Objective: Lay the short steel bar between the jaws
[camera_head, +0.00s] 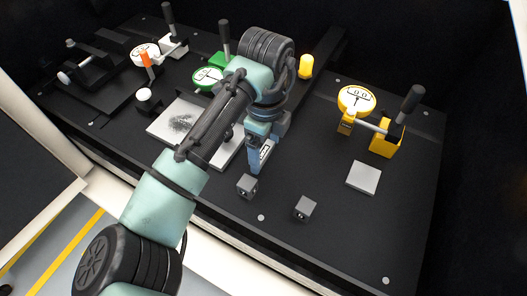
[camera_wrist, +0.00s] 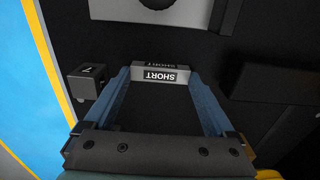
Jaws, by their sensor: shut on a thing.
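My gripper (camera_head: 258,150) is over the middle of the black bench, with its blue fingers pointing down. In the wrist view the fingers (camera_wrist: 158,82) are shut on the ends of the short steel bar (camera_wrist: 140,75), a grey bar with a black "SHORT" label. The bar lies crosswise between the fingertips. In the head view the bar is mostly hidden by the fingers. A black clamp-like fixture (camera_head: 86,68) with a white-ended rod stands at the far left. I cannot tell whether it holds the jaws meant. Yellow blocks (camera_head: 384,140) with a rod between them stand at the right.
A pale plate with a dark patch (camera_head: 165,128) lies left of my gripper. Two dark cubes (camera_head: 247,185) (camera_head: 305,208) stand near the front edge. White (camera_head: 144,54), green (camera_head: 207,78) and yellow (camera_head: 356,99) dial gauges stand behind. A grey square plate (camera_head: 363,178) lies at right.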

